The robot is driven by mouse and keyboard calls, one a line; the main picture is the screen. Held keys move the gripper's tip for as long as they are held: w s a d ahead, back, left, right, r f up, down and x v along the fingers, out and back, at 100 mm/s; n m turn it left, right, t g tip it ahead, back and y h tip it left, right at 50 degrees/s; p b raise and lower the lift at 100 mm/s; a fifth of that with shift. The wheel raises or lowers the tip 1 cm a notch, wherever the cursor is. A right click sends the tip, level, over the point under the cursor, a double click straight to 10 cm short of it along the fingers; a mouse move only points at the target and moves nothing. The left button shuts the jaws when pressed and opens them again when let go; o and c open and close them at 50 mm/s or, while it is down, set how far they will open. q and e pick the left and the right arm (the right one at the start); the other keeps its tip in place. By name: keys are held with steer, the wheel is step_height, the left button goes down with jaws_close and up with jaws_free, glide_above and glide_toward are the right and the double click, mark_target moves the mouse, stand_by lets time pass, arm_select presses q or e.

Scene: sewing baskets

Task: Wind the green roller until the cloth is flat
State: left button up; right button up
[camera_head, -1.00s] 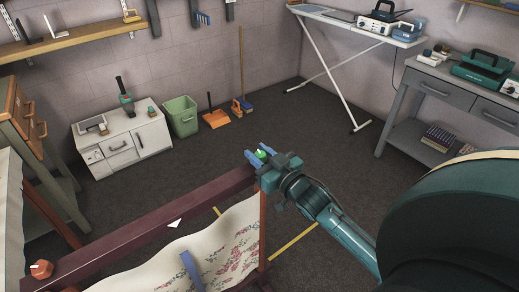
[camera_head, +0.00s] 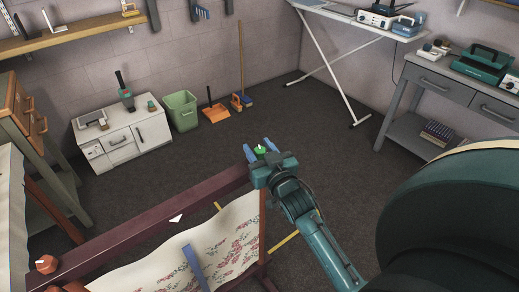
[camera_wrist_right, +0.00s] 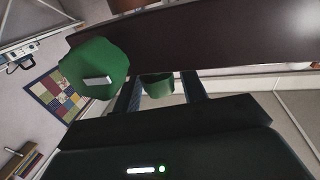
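The green roller knob (camera_head: 260,149) is at the right end of the dark red frame beam (camera_head: 150,222). In the right wrist view the faceted green knob (camera_wrist_right: 95,68), with a white mark, shows large to the left of the finger gap. My right gripper (camera_head: 260,151) is at this beam end, its blue fingers apart around the knob in the head view. In the wrist view its fingers (camera_wrist_right: 162,92) are also apart; contact with the knob cannot be told. The flowered cloth (camera_head: 222,235) hangs from the beam in waves. My left gripper is not identifiable.
An orange knob (camera_head: 46,264) is at the beam's left end, and a white pointer (camera_head: 176,218) is on the beam. A blue strip (camera_head: 193,268) lies across the cloth. A green bin (camera_head: 180,111) and white cabinet (camera_head: 125,138) stand beyond clear floor.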

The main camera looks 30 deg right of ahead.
steer(key=shift+o, duration=0.9)
steer(key=shift+s+f, duration=0.1)
steer(key=shift+s, duration=0.1)
steer(key=s+a+b, duration=0.1)
steer(key=s, duration=1.1)
steer(key=shift+s+a, duration=0.35)
steer(key=s+a+f+n+g+y+p, duration=0.1)
steer(key=a+f+n+g+y, duration=0.1)
steer(key=a+f, duration=0.5)
steer(key=shift+s+a+g+y, duration=0.35)
steer(key=shift+a+g+y, duration=0.1)
steer(key=shift+g+y, duration=0.3)
steer(key=s+a+f+n+g, duration=0.1)
steer(key=a+f, duration=0.1)
steer(key=s+a+f+g+y, duration=0.1)
steer(key=s+a+f, duration=0.1)
steer(key=s+a+f+n+g+y+p, duration=0.1)
steer(key=s+a+f, duration=0.1)
steer(key=shift+s+a+f+n+g+y, duration=0.2)
steer(key=shift+a+f+n+g+y, duration=0.05)
steer(key=shift+a+n+g, duration=0.1)
steer(key=shift+c, duration=0.2)
